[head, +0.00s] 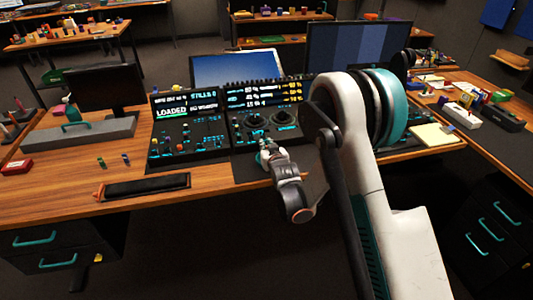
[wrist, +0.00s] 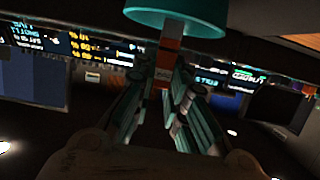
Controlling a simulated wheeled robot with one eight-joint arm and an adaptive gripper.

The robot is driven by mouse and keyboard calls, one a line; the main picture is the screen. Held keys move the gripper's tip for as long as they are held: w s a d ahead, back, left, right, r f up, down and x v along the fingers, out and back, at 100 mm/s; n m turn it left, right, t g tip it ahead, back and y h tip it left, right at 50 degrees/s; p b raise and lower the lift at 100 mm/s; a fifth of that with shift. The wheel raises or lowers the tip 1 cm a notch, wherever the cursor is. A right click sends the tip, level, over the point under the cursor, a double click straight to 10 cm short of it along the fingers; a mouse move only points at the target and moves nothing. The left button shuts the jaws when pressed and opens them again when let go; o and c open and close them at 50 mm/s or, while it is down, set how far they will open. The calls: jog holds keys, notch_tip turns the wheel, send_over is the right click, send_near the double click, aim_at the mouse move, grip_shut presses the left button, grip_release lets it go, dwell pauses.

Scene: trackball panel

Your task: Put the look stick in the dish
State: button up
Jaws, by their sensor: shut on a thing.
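My gripper (head: 266,150) is over the front edge of the control panel (head: 190,135) in the head view. In the wrist view its teal and grey fingers (wrist: 162,95) are shut on a slim banded stick with orange and pale parts (wrist: 168,45), which I take for the look stick. A wide teal piece (wrist: 178,15) is at the stick's top end in that view; I cannot tell whether it is part of the stick. Two dark round fittings (head: 256,121) sit on the right half of the panel, just beyond my gripper; I cannot tell which is the dish.
A dark long tray (head: 145,187) lies at the desk's front edge. Two small pegs (head: 101,161) and a red box (head: 17,167) are to the left. A grey block with a teal handle (head: 78,134) stands behind them. Monitors (head: 345,45) rise behind the panel.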

jog(key=shift+f, duration=0.9)
jog(key=shift+f, duration=0.15)
jog(key=o, duration=0.8)
jog(key=shift+r, duration=0.2)
